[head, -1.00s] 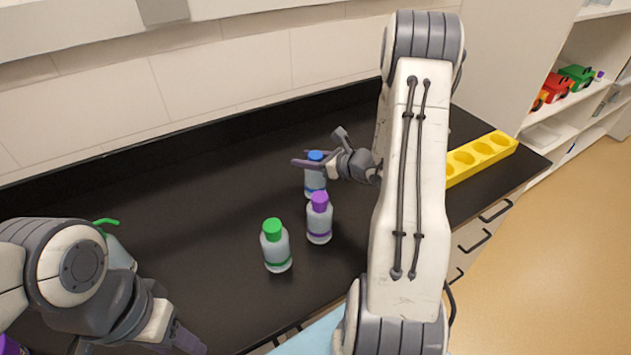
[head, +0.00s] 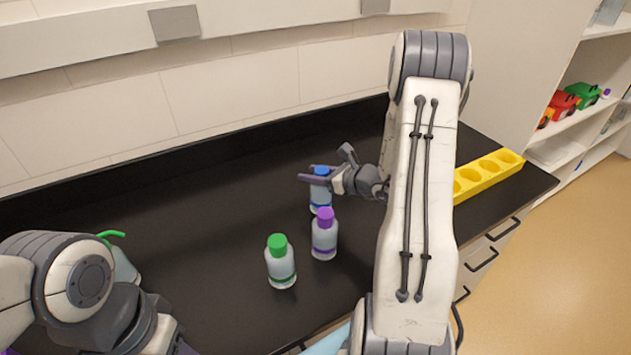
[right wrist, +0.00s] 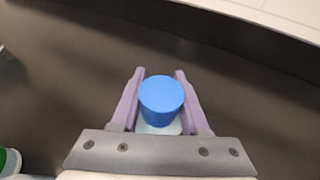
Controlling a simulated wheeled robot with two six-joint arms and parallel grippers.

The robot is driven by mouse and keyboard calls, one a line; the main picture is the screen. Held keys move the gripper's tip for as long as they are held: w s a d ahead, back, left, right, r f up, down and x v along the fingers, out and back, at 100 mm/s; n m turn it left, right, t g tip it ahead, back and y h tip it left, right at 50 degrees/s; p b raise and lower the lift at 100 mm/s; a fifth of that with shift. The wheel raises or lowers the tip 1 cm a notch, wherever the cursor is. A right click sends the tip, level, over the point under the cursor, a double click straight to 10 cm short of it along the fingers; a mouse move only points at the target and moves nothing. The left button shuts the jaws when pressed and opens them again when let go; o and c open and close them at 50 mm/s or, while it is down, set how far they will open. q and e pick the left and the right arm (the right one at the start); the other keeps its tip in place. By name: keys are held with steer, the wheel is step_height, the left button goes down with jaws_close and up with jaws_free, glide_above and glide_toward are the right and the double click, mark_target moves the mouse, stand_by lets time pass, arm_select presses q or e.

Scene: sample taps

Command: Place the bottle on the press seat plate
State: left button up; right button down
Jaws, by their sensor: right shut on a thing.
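A bottle with a blue cap (head: 320,200) stands upright on the black bench in the head view, behind a purple-capped bottle. My right gripper (head: 320,175) reaches in from the right and is shut around it near the cap. In the right wrist view the blue cap (right wrist: 161,98) sits between the two purple fingers. I cannot tell whether the bottle's base touches the bench. My left gripper is almost wholly cut off at the bottom edge of the head view; its jaws cannot be made out. I cannot make out a press seat plate.
A purple-capped bottle (head: 324,238) and a green-capped bottle (head: 281,265) stand close in front. A yellow rack with round holes (head: 486,176) lies at the bench's right end. A greenish-spouted bottle (head: 122,262) is partly behind my left arm. The bench's middle left is clear.

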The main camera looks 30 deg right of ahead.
steer(key=r, duration=0.3)
steer(key=r+b, duration=0.1)
steer(key=shift+s+d+r, duration=0.1)
steer(key=shift+d+r, duration=0.1)
steer(key=shift+d, duration=0.2)
steer(key=s+d+r, duration=0.5)
steer(key=d+r, duration=0.1)
steer(key=d, duration=0.3)
steer(key=shift+s+d+r+b, duration=0.2)
steer(key=shift+s+b, duration=0.05)
steer(key=shift+b, duration=0.2)
